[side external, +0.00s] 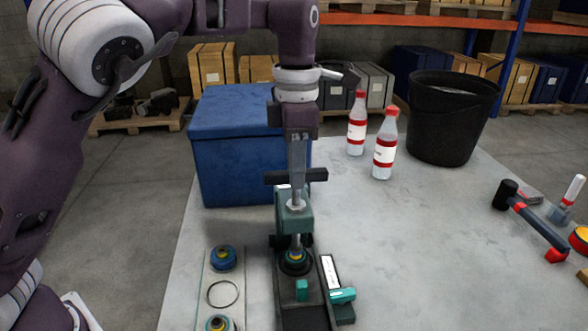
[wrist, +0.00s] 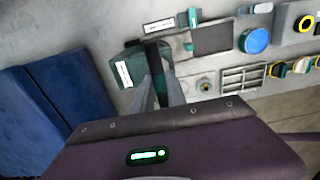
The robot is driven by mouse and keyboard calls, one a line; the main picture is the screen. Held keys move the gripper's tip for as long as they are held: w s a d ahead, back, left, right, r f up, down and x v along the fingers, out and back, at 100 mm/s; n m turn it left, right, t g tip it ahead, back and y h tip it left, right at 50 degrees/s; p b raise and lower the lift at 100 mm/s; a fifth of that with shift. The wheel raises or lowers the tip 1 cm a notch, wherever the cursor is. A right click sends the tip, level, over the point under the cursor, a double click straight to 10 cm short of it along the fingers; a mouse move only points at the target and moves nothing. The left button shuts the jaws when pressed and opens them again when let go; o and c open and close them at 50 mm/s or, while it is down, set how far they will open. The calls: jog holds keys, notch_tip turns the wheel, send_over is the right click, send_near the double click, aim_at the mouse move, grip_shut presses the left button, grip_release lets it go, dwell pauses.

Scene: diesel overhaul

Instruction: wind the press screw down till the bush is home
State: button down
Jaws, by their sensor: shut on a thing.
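The press (side external: 294,220) stands upright at the front of the bench, with a green head and a dark base. Its screw has a black cross bar (side external: 317,175) on top, which also shows in the wrist view (wrist: 152,52). My gripper (side external: 297,198) points straight down over the press, its fingers shut on the cross bar; in the wrist view the fingers (wrist: 159,98) lie on either side of it.
A blue box (side external: 237,150) stands close behind the press. A pale plate (side external: 223,278) with round parts lies at its left. Two bottles (side external: 384,145), a black bin (side external: 450,118) and a mallet (side external: 535,221) are to the right. The bench middle right is clear.

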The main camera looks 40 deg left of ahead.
jog(key=m, duration=0.5)
jog(key=shift+f+m, duration=0.1)
jog(key=shift+m, duration=0.2)
jog(key=m, duration=0.5)
jog(key=shift+f+m, duration=0.1)
jog(key=shift+m, duration=0.2)
